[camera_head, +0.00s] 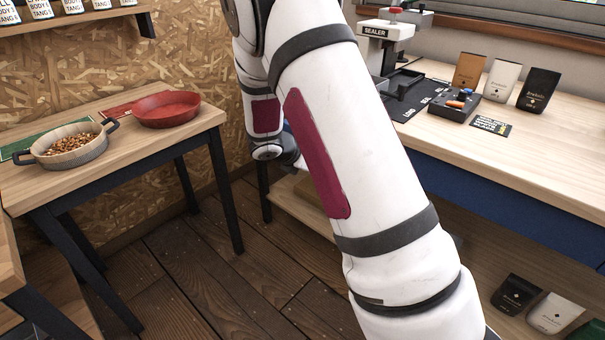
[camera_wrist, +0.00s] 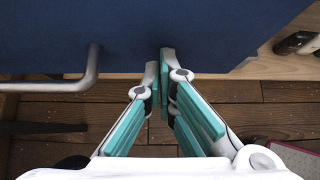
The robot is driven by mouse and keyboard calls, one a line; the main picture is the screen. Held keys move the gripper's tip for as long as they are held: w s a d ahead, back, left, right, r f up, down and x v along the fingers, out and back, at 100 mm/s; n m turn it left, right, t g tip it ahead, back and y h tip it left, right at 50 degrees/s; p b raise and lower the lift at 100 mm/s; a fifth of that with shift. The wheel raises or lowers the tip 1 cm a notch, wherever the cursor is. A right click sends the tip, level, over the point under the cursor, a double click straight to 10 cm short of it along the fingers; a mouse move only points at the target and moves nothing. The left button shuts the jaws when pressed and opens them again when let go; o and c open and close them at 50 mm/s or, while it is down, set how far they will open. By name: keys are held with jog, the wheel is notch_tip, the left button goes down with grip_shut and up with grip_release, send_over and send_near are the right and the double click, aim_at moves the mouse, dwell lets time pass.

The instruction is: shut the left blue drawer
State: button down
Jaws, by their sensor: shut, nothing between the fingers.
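In the wrist view a blue drawer front (camera_wrist: 200,35) fills the top of the picture, with a grey bar handle (camera_wrist: 90,75) at its left. My gripper (camera_wrist: 160,62) is shut and empty, with its teal-padded fingers pointing at the blue front. The fingertips overlap its lower edge, to the right of the handle; I cannot tell whether they touch it. In the head view my arm covers the left part of the bench, so the left drawer and my gripper are hidden there. A blue front (camera_head: 500,195) shows under the bench right of my arm.
The workbench (camera_head: 560,160) carries a sealer (camera_head: 385,45), a small black tool box (camera_head: 453,107) and several pouches. More pouches (camera_head: 550,312) sit low under it. At left a table (camera_head: 150,132) holds a pan of beans (camera_head: 70,146) and a red bowl (camera_head: 167,109). Wooden floor (camera_head: 210,280) lies between.

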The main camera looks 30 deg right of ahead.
jog(key=w+d, duration=0.1)
jog(key=d, duration=0.3)
jog(key=w+d+p, duration=0.1)
jog(key=w+d, duration=0.1)
jog(key=d, duration=0.3)
jog(key=w+d, duration=0.1)
jog(key=d, duration=0.3)
jog(key=shift+w+d+p, duration=0.2)
jog(key=shift+d+p, duration=0.15)
jog(key=shift+d, duration=0.15)
jog(key=shift+d+r, duration=0.1)
